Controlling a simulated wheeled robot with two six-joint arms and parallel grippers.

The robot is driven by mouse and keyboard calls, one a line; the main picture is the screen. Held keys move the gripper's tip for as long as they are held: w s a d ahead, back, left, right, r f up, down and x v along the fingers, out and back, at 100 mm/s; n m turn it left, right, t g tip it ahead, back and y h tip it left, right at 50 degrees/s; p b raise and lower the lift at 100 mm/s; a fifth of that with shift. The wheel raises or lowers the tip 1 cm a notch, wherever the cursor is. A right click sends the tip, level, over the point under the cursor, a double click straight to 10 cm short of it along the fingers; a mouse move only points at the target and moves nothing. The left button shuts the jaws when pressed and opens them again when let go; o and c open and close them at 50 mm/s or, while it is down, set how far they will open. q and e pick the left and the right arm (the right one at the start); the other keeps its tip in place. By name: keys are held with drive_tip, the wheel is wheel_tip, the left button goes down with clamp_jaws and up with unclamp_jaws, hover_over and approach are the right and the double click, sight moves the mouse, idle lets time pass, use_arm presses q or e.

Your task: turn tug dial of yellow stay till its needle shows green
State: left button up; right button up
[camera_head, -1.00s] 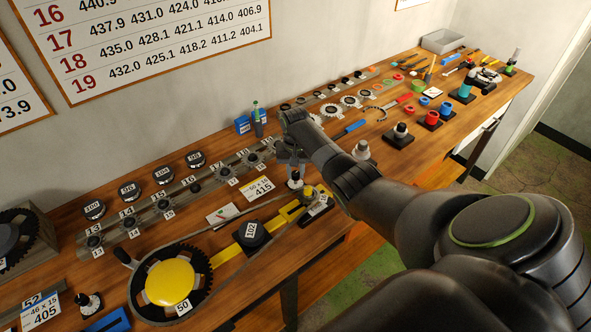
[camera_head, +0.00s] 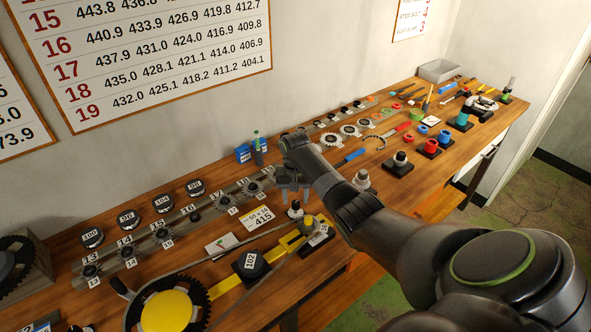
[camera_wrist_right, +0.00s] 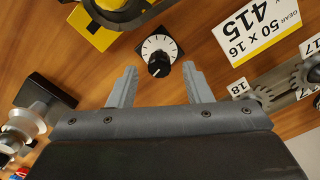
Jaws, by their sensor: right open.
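The yellow stay (camera_head: 233,280) lies along the front of the bench, from the large yellow-hubbed chainring (camera_head: 168,309) towards the right. The tug dial (camera_head: 295,211) stands beside the stay's right end. In the right wrist view the dial (camera_wrist_right: 160,48) has a white ticked face on a dark square plate, with a black knob. My right gripper (camera_head: 292,192) is open and empty above the dial. In the right wrist view its fingertips (camera_wrist_right: 159,72) point towards the knob, one on each side, apart from it. A green needle reading cannot be made out. My left gripper is out of view.
A black block marked 102 (camera_head: 250,264) sits on the stay. A rail of numbered sprockets (camera_head: 160,232) runs further back. Tools and small stands crowd the bench's right half.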

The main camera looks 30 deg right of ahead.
sight(296, 202)
wheel_tip(296, 202, up, 16)
drive_tip(key=shift+f, duration=0.15)
drive_tip(key=shift+b, duration=0.3)
drive_tip(key=shift+f, duration=0.1)
